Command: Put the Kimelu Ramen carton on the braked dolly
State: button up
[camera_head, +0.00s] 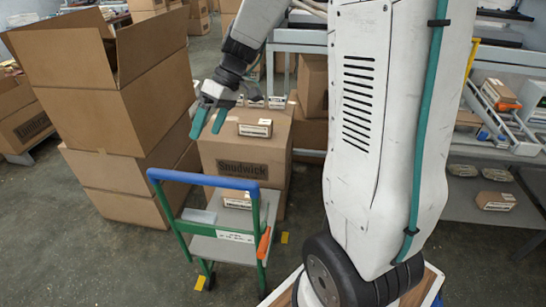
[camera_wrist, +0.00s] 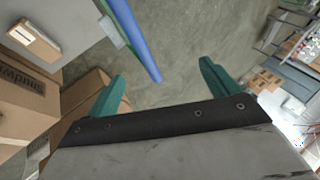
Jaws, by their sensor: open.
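A small brown carton with a pale label (camera_head: 256,129) sits on top of the large Snudwick box (camera_head: 238,172); its print is too small to read. Another small carton (camera_head: 237,203) lies on the grey deck of the dolly (camera_head: 222,248). It seems to be the carton at upper left in the wrist view (camera_wrist: 33,38). I cannot tell which is Kimelu Ramen. The dolly has a green frame and a blue handle (camera_head: 203,179). My gripper (camera_head: 207,127) is open and empty, left of the carton on the box. Its teal fingers (camera_wrist: 162,75) stand apart with floor between them.
A tall stack of brown boxes with an open top (camera_head: 110,90) stands left of my gripper. Shelves with several small cartons (camera_head: 497,201) stand at right. Bare floor (camera_head: 75,250) lies left of the dolly.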

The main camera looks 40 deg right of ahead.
jog(key=s+a+r+m+h, duration=0.1)
jog(key=s+r+m+h, duration=0.2)
jog(key=s, duration=0.9)
jog(key=s+r+m+t+h, duration=0.1)
jog(key=s+r+m+h, duration=0.1)
jog(key=s, duration=1)
jog(key=shift+s+a+r+m+h, duration=0.35)
jog(key=shift+a+r+m+h, duration=0.1)
jog(key=shift+h, duration=0.35)
jog(key=shift+d, duration=0.1)
